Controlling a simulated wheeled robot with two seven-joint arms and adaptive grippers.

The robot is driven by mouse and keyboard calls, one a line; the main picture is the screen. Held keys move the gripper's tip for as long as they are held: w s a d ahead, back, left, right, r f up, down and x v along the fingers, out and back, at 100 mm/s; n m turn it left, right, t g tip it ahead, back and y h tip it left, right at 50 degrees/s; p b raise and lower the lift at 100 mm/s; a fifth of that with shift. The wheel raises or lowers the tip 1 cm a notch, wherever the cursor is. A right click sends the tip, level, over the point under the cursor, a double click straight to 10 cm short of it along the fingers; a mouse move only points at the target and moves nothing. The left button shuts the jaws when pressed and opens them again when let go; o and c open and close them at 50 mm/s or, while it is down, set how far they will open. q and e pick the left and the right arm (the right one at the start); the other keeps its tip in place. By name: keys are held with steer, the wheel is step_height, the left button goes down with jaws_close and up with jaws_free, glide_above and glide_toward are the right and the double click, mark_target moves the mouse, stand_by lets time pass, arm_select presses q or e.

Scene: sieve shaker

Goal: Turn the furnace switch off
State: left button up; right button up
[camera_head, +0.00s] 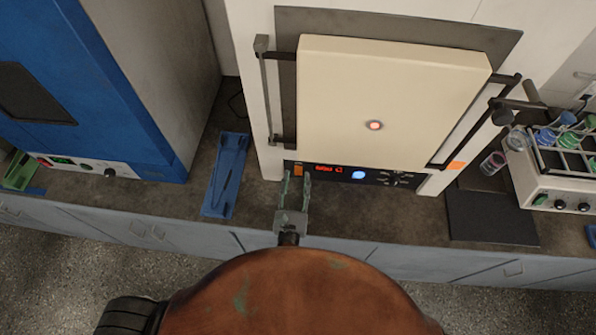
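The furnace (450,75) stands at the back middle, with a cream door that is shut and a small glowing red spot at its centre. Its black control panel (415,180) runs below the door, with a lit red display (328,169), a lit blue round button (359,174) and a small orange switch (298,171) at the left end. Whether the switch is up or down is too small to tell. My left gripper (295,178) is in front of the panel's left end, fingers apart and empty. The switch shows between its fingertips; contact cannot be told. My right gripper is out of view.
A blue tray (213,205) lies on the counter left of the furnace, beside a blue cabinet machine (95,90). A dark plate (490,217) and a shaker with tubes (550,190) are at the right.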

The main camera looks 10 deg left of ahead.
mark_target(298, 170)
arm_select(q)
steer(key=shift+w, duration=1.35)
steer(key=c, duration=0.7)
jaws_close()
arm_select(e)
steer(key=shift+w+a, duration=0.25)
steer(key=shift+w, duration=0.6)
